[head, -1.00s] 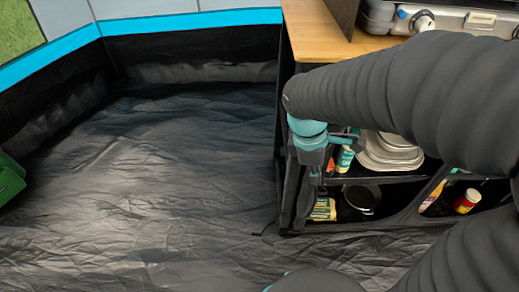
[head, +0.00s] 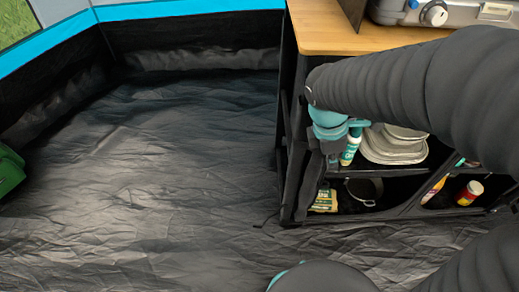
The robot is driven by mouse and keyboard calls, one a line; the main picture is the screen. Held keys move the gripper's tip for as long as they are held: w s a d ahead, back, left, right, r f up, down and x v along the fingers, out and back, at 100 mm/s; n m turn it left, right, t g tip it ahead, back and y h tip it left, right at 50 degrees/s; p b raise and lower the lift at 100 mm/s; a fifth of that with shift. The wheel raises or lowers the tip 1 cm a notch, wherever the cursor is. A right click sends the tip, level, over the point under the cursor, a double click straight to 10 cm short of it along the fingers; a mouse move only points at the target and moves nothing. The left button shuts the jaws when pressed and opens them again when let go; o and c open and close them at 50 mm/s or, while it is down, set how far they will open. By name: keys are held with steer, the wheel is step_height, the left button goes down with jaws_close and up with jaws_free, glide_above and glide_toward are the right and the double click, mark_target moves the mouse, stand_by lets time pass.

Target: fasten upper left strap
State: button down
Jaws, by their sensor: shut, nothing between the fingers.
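The black fabric cupboard (head: 298,205) stands right of centre under a wooden top, its front open. A dark rolled flap (head: 311,190) hangs along its left front edge. Short dark strap-like pieces show on its left side, one higher up (head: 284,106); against the black fabric I cannot tell which is the upper left strap or whether it is fastened. My gripper (head: 332,148) points down at the upper left of the opening, just above the flap. It is shut and empty. My arm hides the cupboard's upper front, and the fingertips are hard to make out.
The upper shelf holds stacked plates (head: 390,150) and a green-and-white bottle (head: 350,150). Below are a pot (head: 364,188), a yellow packet (head: 325,201) and a red can (head: 469,192). A stove (head: 425,12) sits on the wooden top (head: 335,35).

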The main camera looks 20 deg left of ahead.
steer(key=shift+w, duration=0.1)
stand_by(0.3)
steer(key=s+a+r, duration=0.2)
steer(key=a+r, duration=0.4)
steer(key=r, duration=0.3)
steer(key=shift+s+a+r, duration=0.15)
steer(key=shift+a+r, duration=0.2)
steer(key=shift+r, duration=0.05)
stand_by(0.3)
